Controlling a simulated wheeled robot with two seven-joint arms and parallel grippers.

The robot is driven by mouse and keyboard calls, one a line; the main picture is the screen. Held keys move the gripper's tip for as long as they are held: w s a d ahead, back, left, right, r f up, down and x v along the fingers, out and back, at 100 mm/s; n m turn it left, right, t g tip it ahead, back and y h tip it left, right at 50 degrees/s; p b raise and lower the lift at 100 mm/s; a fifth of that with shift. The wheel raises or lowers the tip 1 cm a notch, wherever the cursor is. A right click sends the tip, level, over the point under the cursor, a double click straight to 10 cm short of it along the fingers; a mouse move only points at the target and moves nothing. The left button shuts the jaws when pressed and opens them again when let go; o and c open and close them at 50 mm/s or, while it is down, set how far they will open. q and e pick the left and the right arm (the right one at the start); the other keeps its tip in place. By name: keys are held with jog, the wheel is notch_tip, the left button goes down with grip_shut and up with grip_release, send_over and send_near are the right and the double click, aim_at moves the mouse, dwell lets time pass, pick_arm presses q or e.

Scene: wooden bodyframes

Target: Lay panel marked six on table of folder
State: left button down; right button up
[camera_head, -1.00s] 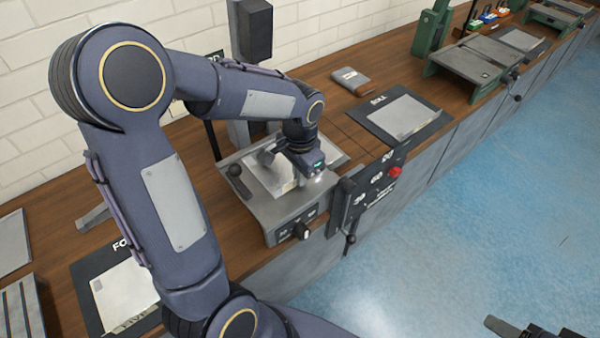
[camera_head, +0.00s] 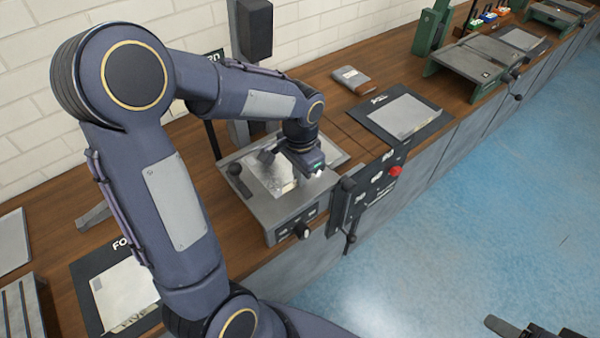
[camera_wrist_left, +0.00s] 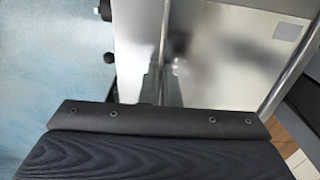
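A thin shiny metal panel (camera_head: 268,176) lies about flat over the table of the folder (camera_head: 268,212), the grey machine in the middle of the bench. No number on it is legible now. My left gripper (camera_head: 312,170) is low over the folder at the panel's right side. In the left wrist view its fingers (camera_wrist_left: 163,85) are close together at the edge of the panel (camera_wrist_left: 225,75) and look closed on it. Whether the panel fully touches the table is hard to tell. Dark parts of what looks like my right gripper (camera_head: 530,330) show at the bottom right edge.
A dark mat with a panel (camera_head: 125,290) lies at front left. Another mat with a panel (camera_head: 405,115) and a small grey book-like object (camera_head: 351,79) lie beyond the folder. A black sign with a red knob (camera_head: 375,185) stands at the folder's front right. A green machine (camera_head: 470,65) is farther back.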

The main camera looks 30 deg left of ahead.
pick_arm(q)
jog(key=c, duration=1)
grip_release()
jog(key=shift+c, duration=0.2)
jog(key=shift+r, duration=0.15)
jog(key=shift+r+p, duration=2.95)
jog(key=shift+r, duration=0.45)
jog(key=s+d+r+n+t+h, duration=0.2)
jog(key=s+r+n, duration=0.1)
jog(key=s, duration=0.5)
jog(key=s+d+r+n+t+h, duration=0.1)
jog(key=s+d+r+n+t, duration=0.1)
jog(key=s, duration=0.7)
notch_tip(320, 180, up, 2)
jog(key=shift+r+n+t+h, duration=0.1)
jog(key=shift+n+t+h, duration=0.3)
jog(key=shift+n+t, duration=0.35)
